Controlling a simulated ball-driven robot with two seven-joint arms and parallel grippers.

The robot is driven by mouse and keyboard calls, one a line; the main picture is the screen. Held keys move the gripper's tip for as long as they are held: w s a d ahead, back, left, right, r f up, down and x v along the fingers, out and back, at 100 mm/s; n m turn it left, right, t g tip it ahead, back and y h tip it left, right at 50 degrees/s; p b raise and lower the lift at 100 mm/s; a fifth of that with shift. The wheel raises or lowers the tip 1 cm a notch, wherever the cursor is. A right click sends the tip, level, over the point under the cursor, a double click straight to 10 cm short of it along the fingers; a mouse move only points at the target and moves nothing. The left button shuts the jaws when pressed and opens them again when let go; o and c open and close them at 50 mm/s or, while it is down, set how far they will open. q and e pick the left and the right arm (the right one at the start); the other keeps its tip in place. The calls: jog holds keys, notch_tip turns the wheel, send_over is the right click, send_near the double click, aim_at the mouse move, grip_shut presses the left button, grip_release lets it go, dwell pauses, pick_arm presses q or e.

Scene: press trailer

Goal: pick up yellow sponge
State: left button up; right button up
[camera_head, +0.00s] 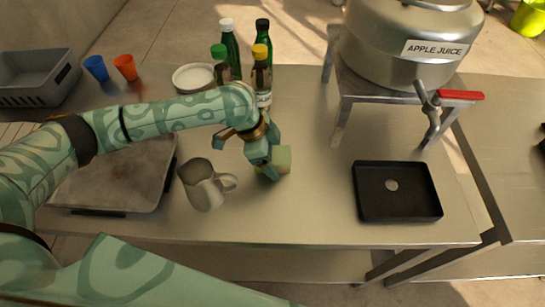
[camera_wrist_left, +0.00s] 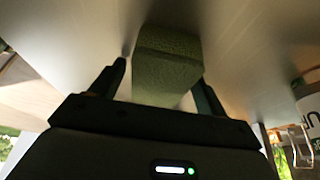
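The sponge (camera_head: 284,158) looks pale yellow-green and sits on the steel table, to the right of a metal pitcher (camera_head: 203,187). My left gripper (camera_head: 270,160) is low over the table at the sponge and partly covers it in the head view. In the left wrist view the sponge (camera_wrist_left: 167,62) looks like a green block between the two fingers of my left gripper (camera_wrist_left: 163,92). The fingers are apart, with a narrow gap showing beside the sponge on the left. My right gripper is not in view.
The pitcher stands close left of the gripper. Several bottles (camera_head: 230,48) and a white plate (camera_head: 193,77) are behind. A black tray (camera_head: 427,216) lies to the right, below the apple juice dispenser's tap (camera_head: 431,108). A flat metal tray (camera_head: 118,180) is at left.

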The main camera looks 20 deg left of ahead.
aim_at(278, 153)
pick_arm(q)
jog(key=c, duration=0.9)
jog(key=shift+r+b, duration=0.1)
jog(key=shift+b, duration=0.35)
notch_tip(278, 153, up, 4)
jog(key=shift+w+f+p, duration=0.15)
jog(key=shift+f+p, duration=0.05)
jog(key=shift+p, duration=0.7)
jog(key=s+d+r+p, duration=0.1)
jog(key=s+r+p, duration=0.1)
jog(key=s+r, duration=0.1)
jog(key=s+d+r+p, duration=0.1)
jog(key=s+r+p, duration=0.1)
jog(key=s, duration=0.4)
jog(key=s+d+r+p, duration=0.2)
jog(key=s+r, duration=0.2)
jog(key=shift+s+d+r, duration=0.1)
jog(key=shift+s+r, duration=0.25)
jog(key=shift+r, duration=0.05)
